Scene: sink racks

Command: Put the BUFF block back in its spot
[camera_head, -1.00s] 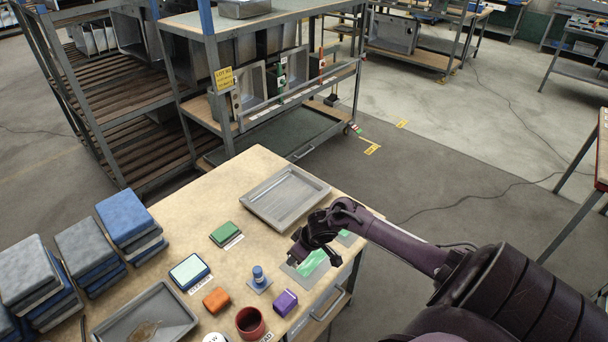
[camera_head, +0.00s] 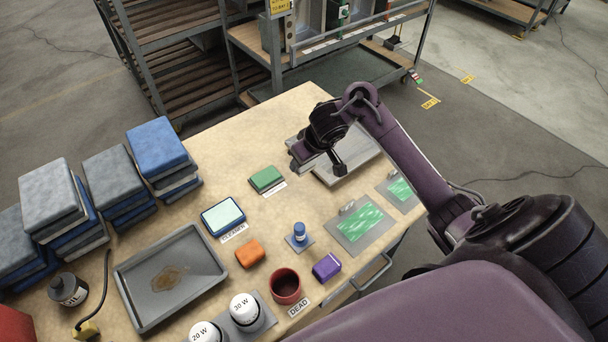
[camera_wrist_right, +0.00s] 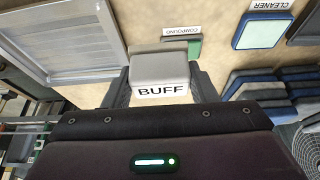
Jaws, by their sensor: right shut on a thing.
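The grey block marked BUFF (camera_wrist_right: 160,68) shows in the right wrist view between the two fingers of my right gripper (camera_wrist_right: 162,82). The gripper is shut on it, with the white BUFF label facing the camera. In the head view my right gripper (camera_head: 319,165) is over the table by the near left part of the grey metal tray (camera_head: 366,172). The block is hidden behind the gripper there. No marked spot for the block can be made out. My left gripper is not in view.
A green block (camera_head: 266,179) and a cleaner pad (camera_head: 223,216) lie left of the gripper. Nearer are an orange block (camera_head: 249,253), blue-topped piece (camera_head: 299,233), purple block (camera_head: 326,266) and red cup (camera_head: 285,286). Grey plates with green sheets (camera_head: 361,223) lie along the right edge.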

